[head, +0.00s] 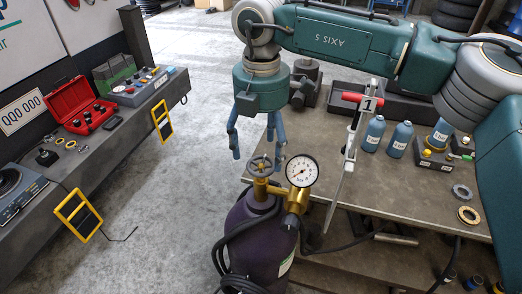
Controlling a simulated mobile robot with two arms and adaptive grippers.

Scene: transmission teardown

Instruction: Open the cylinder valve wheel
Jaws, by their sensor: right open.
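The purple gas cylinder (258,235) stands upright in the lower middle of the head view. The grey round valve wheel (261,166) sits on the brass valve (262,190) at its top. A white-faced pressure gauge (302,171) is to the right of the wheel. My right gripper (258,160) points down with its blue fingers open and spread. In the picture its fingertips lie on either side of the wheel. I cannot tell how far they are from it in depth. My left gripper is out of view.
Black hose (222,245) loops around the cylinder. A left bench (105,150) carries a red case (80,106). Floor between is clear.

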